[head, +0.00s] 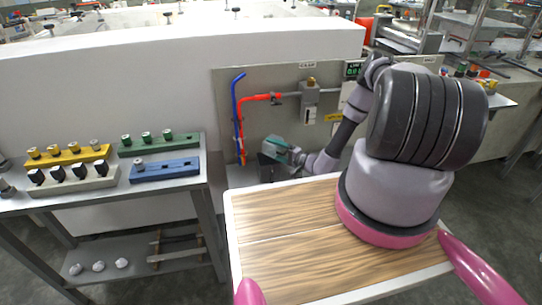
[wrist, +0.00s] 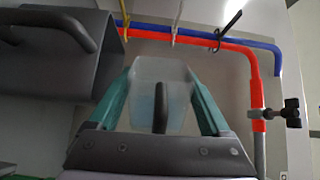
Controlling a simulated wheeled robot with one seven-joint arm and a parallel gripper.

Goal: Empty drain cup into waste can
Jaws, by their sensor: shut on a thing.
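My gripper (wrist: 166,98) is shut on the drain cup (wrist: 150,72), a pale translucent cup held between the green fingers in the wrist view. A dark upright tab, perhaps a handle, shows in front of the cup. In the head view my gripper (head: 280,148) is in front of the wall panel, and the cup is too small to tell there. A dark grey open-ended container with a handle, likely the waste can (wrist: 55,72), is left of the cup in the wrist view. A dark box (head: 268,167) shows just below my gripper in the head view.
Red pipe (head: 262,98) and blue pipe (head: 236,90) run along the panel (head: 325,120) close to my gripper. A black valve knob (wrist: 291,112) is at right in the wrist view. A shelf cart (head: 205,175) with coloured blocks stands at left. The wooden top (head: 285,235) is bare.

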